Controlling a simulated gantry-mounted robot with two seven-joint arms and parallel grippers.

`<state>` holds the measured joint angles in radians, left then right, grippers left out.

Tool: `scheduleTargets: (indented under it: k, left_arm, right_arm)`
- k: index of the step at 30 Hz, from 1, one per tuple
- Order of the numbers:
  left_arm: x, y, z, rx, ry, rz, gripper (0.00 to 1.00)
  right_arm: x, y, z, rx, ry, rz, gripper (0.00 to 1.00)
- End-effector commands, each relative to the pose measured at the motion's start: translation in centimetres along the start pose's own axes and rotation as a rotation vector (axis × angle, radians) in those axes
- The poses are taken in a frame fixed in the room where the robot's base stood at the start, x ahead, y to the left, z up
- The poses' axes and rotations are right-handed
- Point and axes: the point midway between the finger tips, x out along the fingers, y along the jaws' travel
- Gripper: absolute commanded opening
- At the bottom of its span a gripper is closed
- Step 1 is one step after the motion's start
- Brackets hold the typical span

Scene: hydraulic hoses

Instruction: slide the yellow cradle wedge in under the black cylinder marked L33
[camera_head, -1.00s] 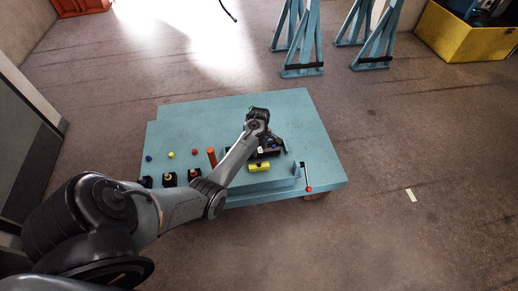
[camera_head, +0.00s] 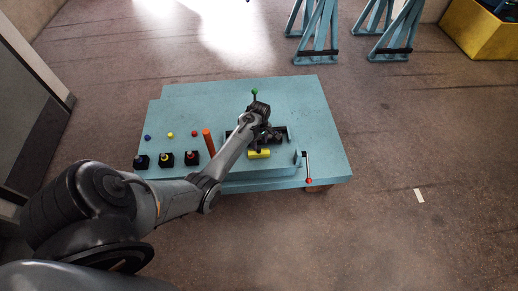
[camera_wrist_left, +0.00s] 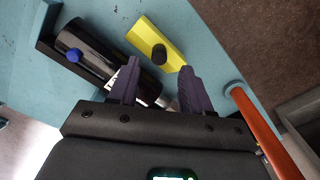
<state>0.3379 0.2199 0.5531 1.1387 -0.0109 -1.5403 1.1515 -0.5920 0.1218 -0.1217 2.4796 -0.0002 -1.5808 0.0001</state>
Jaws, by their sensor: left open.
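The yellow cradle wedge (camera_head: 259,154) lies at the near side of a dark holder on the blue-green table. In the left wrist view, the wedge (camera_wrist_left: 145,34) has a dark round knob on top and lies beyond the fingertips. A black cylinder (camera_wrist_left: 88,48) with a blue ball and a silvery end lies beside it, apart from it; no L33 mark can be read. In the head view my arm hides much of the cylinder. My left gripper (camera_head: 268,136) is above the holder. In the wrist view its fingers (camera_wrist_left: 158,82) are apart, with nothing held; the silvery end shows behind them.
An orange-red post (camera_head: 208,141) stands left of my gripper and shows close to the right finger in the wrist view (camera_wrist_left: 258,125). Several black blocks (camera_head: 166,159) line the front left. A red-knobbed lever (camera_head: 308,168) is at right. The back table (camera_head: 210,97) is mostly clear.

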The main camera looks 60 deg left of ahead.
Motion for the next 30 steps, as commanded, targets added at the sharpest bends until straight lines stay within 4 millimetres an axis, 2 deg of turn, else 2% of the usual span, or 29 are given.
scheduleTargets:
  k: [1,3,9,21,23,30]
  left_arm:
    - [1.1,0.0,0.0,0.000,0.000,-0.001,0.48]
    - [2.0,0.0,0.0,0.000,0.000,-0.001,0.48]
    - [3.8,0.0,0.0,-0.001,0.000,0.000,0.48]
    - [4.2,0.0,0.0,0.000,0.001,0.001,0.48]
    - [4.2,0.0,0.0,0.000,0.001,0.001,0.42]
    - [4.2,0.0,0.0,0.000,0.000,0.001,0.06]
  right_arm:
    - [0.6,0.1,0.0,-0.001,0.004,0.002,0.00]
    - [0.9,0.1,-0.1,-0.001,0.009,0.004,0.00]
    - [1.6,0.1,0.0,-0.001,0.012,0.005,0.00]
    - [1.7,0.1,0.0,0.002,0.013,0.003,0.00]
    - [1.7,0.1,0.0,0.003,0.013,0.002,0.00]
    - [1.7,0.0,0.0,0.006,0.014,-0.001,0.00]
